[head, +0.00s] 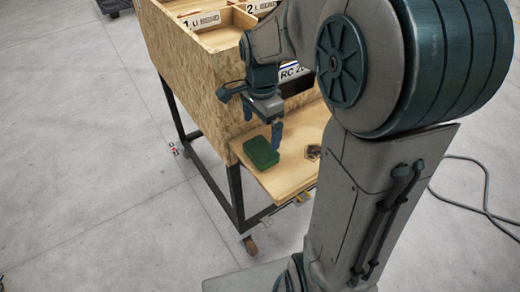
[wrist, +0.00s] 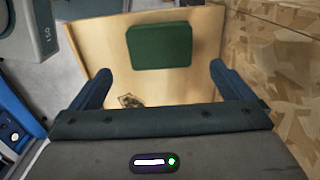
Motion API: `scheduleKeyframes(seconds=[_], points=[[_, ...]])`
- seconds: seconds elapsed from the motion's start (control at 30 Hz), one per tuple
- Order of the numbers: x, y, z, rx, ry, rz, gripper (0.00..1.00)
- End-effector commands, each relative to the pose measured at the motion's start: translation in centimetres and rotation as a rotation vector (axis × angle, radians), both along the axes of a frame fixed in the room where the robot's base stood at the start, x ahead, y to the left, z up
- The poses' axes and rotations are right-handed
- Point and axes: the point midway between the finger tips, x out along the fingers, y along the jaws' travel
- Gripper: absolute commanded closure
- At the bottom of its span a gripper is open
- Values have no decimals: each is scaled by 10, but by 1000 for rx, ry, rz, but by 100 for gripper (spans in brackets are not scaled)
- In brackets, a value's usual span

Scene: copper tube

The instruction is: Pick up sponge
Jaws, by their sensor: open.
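The sponge (head: 261,153) is a dark green rectangular block. It lies flat on the low wooden shelf (head: 290,180) of the cart, near its left edge. In the wrist view the sponge (wrist: 159,46) lies beyond the fingertips, roughly midway between them. My gripper (head: 264,132) is above the shelf and right by the sponge, pointing down. In the wrist view my gripper (wrist: 160,72) has its two blue fingers wide apart, with nothing held between them.
A small metallic item (head: 313,153) lies on the shelf right of the sponge; it shows near the left finger in the wrist view (wrist: 130,101). The chipboard cart wall (head: 200,85) rises behind the shelf. Labelled wooden bins (head: 222,30) stand on top. Concrete floor is open at left.

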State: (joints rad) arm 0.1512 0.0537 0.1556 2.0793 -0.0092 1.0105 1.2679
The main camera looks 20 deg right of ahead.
Motion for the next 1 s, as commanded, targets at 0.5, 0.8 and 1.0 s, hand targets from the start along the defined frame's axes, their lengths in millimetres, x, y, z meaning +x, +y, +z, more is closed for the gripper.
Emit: scheduleKeyframes(seconds=[0.5,0.8,1.0], points=[[-1,0,-59,0,4,2,0],[0,0,-86,-1,-1,2,0],[0,0,-86,-1,-1,2,8]])
